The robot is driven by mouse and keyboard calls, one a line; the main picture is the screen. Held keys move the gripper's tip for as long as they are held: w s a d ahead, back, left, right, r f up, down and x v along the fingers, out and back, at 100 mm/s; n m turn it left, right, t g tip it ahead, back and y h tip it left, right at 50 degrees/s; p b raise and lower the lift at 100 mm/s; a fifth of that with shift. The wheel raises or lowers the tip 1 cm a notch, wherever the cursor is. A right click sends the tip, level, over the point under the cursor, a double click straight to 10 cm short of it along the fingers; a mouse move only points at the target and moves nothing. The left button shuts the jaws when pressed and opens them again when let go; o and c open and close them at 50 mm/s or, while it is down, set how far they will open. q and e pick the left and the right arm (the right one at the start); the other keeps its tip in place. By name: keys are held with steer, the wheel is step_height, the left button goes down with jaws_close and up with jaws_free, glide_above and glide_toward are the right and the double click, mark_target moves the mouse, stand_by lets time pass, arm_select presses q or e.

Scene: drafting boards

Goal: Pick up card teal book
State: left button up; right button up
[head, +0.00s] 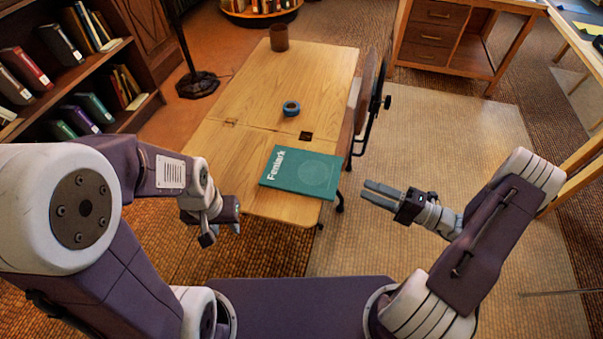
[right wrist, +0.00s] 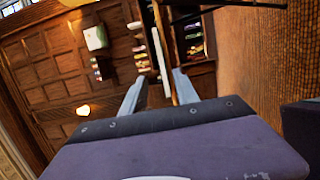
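The teal book (head: 300,172) lies flat near the front end of the wooden drafting table (head: 225,160), with white lettering on its cover. Its right side is close to the table's right edge. My right gripper (head: 364,192) is to the right of the book, apart from it and beyond the table edge. Its fingers are spread with nothing between them, as the right wrist view (right wrist: 158,76) also shows. My left gripper (head: 222,234) hangs by the table's front left corner, left of and nearer than the book. Its finger gap cannot be made out.
A blue tape roll (head: 291,108) and a brown cup (head: 279,38) stand farther back on the table. A bookshelf (head: 75,75) stands at left. Carpet (head: 450,140) to the right is clear.

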steer(key=b+x, duration=0.2)
steer(key=x, duration=0.7)
steer(key=shift+w+a+f, duration=0.2)
steer(key=shift+f, duration=0.05)
jaws_close()
stand_by(1.1)
